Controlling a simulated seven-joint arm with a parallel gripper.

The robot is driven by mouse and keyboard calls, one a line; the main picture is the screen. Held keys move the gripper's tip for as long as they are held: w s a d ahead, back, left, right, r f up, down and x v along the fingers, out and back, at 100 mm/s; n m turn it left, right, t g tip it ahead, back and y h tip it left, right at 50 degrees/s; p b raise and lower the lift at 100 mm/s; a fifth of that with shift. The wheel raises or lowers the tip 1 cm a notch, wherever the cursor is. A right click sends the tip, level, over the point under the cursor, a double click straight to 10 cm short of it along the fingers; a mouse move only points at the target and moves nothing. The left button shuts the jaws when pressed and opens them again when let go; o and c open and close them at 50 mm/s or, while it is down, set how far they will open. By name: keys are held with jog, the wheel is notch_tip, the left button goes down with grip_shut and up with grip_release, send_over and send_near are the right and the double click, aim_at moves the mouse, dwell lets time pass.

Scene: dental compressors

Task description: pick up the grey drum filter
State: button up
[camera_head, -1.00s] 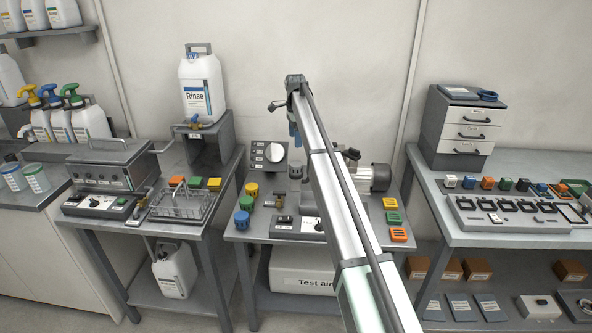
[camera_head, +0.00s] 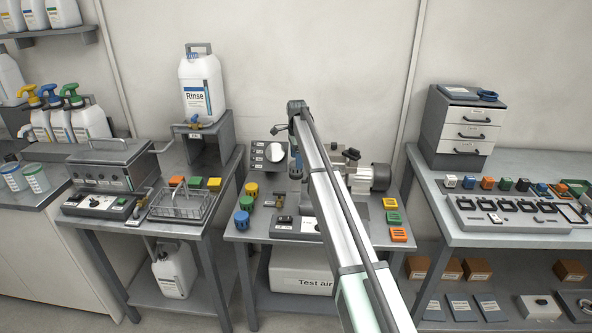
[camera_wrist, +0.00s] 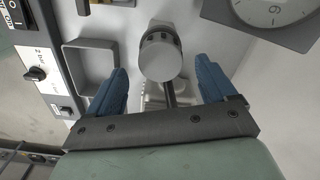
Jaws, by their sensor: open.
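The grey drum filter (camera_wrist: 160,56) shows in the wrist view as a short light-grey cylinder with dark slots around its far end. It lies between and slightly beyond the two blue fingertips of my gripper (camera_wrist: 163,70), with a clear gap on each side. My gripper is open and holds nothing. In the head view my gripper (camera_head: 296,160) hangs over the back of the middle bench, beside the dial panel. The drum is mostly hidden there by my gripper and arm.
A control box (camera_wrist: 42,62) with switches and a square grey frame (camera_wrist: 91,66) lie left of the drum in the wrist view. A dial panel (camera_head: 268,156) stands close by. Yellow (camera_head: 251,189), green and blue drums stand left; a motor (camera_head: 378,177) stands right.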

notch_tip(320, 180, down, 4)
jog(key=shift+a+f, duration=0.1)
jog(key=shift+c, duration=0.2)
jog(key=c, duration=1)
